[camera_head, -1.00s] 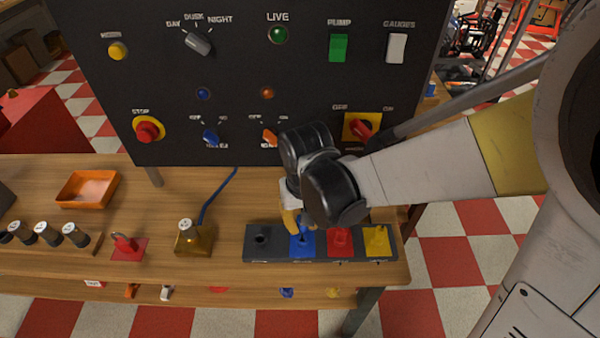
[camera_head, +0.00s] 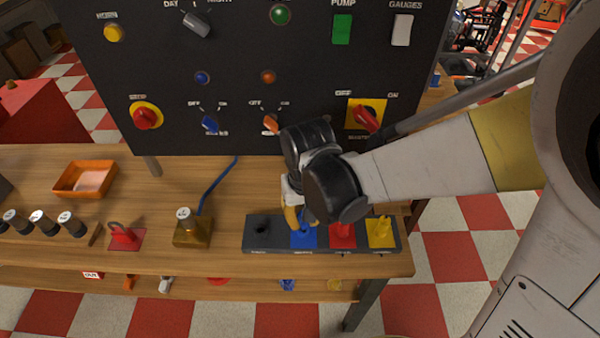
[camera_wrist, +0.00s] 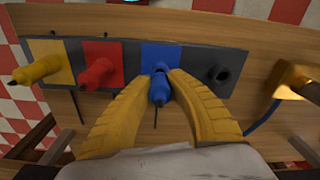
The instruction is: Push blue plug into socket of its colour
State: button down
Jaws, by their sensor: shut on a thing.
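The socket strip (camera_head: 257,245) lies on the bench, with black, blue, red and yellow squares from left to right. My gripper (camera_head: 299,222) is over its blue square (camera_head: 303,240). In the wrist view my yellow fingers (camera_wrist: 168,84) are shut on the blue plug (camera_wrist: 158,91), which overlaps the blue square (camera_wrist: 178,53). The plug's tip is close to the blue socket; I cannot tell whether it is inside. A red plug (camera_wrist: 97,72) and a yellow plug (camera_wrist: 37,69) stand in their squares. The black square's socket (camera_wrist: 219,73) is empty.
A dark control panel (camera_head: 235,95) rises behind the strip. A brass block (camera_head: 192,232) with a blue cable (camera_head: 217,186) stands to the left. A red padlock-like piece (camera_head: 124,237), several dark knobs (camera_head: 42,222) and an orange tray (camera_head: 86,178) are farther left.

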jog(key=shift+f+b, duration=1.05)
jog(key=shift+f, duration=0.1)
jog(key=c, duration=1.3)
grip_release()
jog(key=shift+o, duration=0.2)
jog(key=r, duration=1.2)
jog(key=shift+s, duration=0.25)
